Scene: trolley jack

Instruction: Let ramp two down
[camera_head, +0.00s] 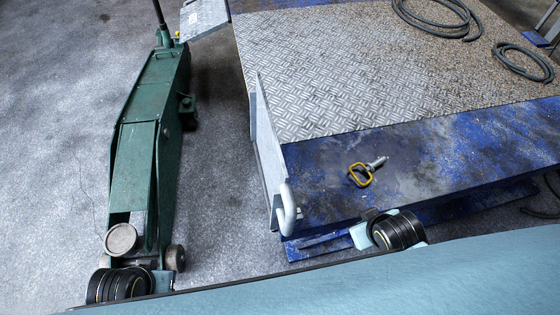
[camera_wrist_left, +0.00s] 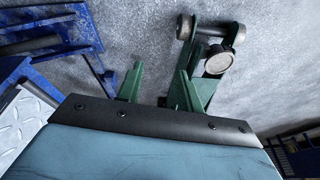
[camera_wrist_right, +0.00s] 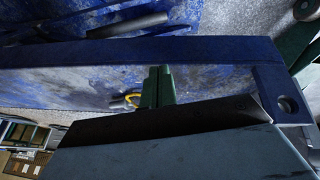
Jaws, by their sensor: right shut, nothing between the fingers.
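A grey ramp plate (camera_head: 268,150) with a white handle (camera_head: 289,209) stands upright along the left edge of the blue platform (camera_head: 410,160). A second grey plate (camera_head: 205,16) slopes out at the platform's far left corner; no label shows which is ramp two. A yellow-handled pin (camera_head: 362,174) lies loose on the blue deck. In the left wrist view my left gripper (camera_wrist_left: 160,85) is open and empty. In the right wrist view my right gripper (camera_wrist_right: 156,85) is shut and empty, with the yellow handle (camera_wrist_right: 132,98) partly behind its fingers. Both grippers' fingers are hidden in the head view.
A green trolley jack (camera_head: 148,150) stands on the floor left of the platform, its round pad (camera_head: 121,239) nearest me. A narrow strip of floor (camera_head: 215,130) separates them. Black hoses (camera_head: 440,25) lie coiled on the tread plate. The floor at far left is clear.

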